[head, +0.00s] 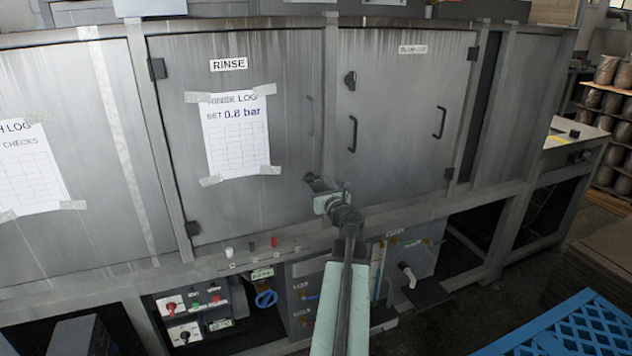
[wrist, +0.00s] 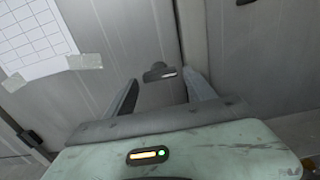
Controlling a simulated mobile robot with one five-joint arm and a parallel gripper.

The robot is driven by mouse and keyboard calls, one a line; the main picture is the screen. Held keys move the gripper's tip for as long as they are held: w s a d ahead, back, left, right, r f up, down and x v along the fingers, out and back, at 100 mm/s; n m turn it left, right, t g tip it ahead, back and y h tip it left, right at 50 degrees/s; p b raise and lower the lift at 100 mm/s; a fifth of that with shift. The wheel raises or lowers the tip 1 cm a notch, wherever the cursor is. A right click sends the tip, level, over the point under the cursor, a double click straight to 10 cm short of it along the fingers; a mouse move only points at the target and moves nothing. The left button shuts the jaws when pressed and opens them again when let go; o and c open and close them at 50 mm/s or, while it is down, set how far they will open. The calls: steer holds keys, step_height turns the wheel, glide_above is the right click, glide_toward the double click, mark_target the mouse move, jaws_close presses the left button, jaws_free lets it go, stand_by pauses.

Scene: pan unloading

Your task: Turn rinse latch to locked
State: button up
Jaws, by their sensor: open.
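The rinse door (head: 285,75) is a grey metal panel labelled RINSE. The rinse latch (wrist: 156,74) is a small dark knob with a short lever near the door's right edge. In the head view my gripper (head: 318,182) is at the lower right of this door and partly covers the latch. In the wrist view my gripper (wrist: 162,80) is open, with one finger on each side of the latch. The fingers appear apart from it.
A taped rinse log sheet (head: 238,135) hangs left of the latch. The door to the right has its own dark latch (head: 350,79) and a handle (head: 352,134). Below are switch boxes (head: 192,305) and a blue valve wheel (head: 266,298). A blue crate (head: 580,330) stands at lower right.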

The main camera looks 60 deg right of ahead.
mark_target(313, 180)
steer(key=x, duration=0.3)
steer(key=shift+w+d, duration=0.2)
steer(key=shift+w, duration=0.05)
steer(key=shift+a, duration=0.1)
steer(key=c, duration=0.9)
steer(key=shift+c, duration=1)
steer(key=shift+s+n, duration=0.1)
steer(key=shift+n, duration=0.3)
steer(key=n, duration=0.3)
steer(key=shift+n, duration=0.4)
steer(key=n, duration=0.5)
steer(key=shift+f, duration=0.1)
